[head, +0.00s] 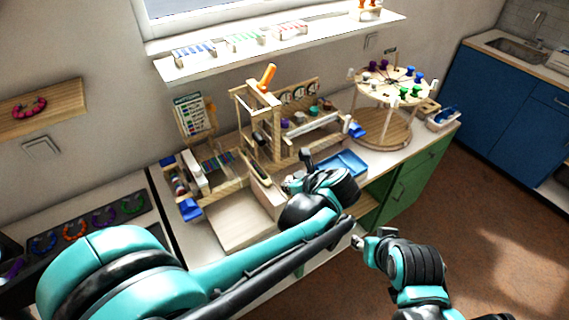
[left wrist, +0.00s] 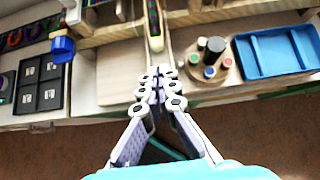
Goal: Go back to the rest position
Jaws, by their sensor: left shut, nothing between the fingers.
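My left arm reaches in from the left in the head view. Its gripper (head: 288,183) is partly hidden by the arm's own wrist, over the front part of the workbench. In the left wrist view the left gripper (left wrist: 158,76) is shut and empty. Its fingertips are together just in front of the near end of a wooden channel piece (left wrist: 155,38). My right gripper (head: 366,243) is low at the right of centre, beyond the bench's front edge over the floor. Its finger spacing is too small to judge.
A blue tray (left wrist: 243,62) and a round wooden holder (left wrist: 190,72) with pegs stand right of the left gripper. A pale wooden board (head: 240,228) lies left. A wooden frame (head: 240,105) and a tiered round stand (head: 363,135) rise behind. Brown floor (head: 500,235) is clear at right.

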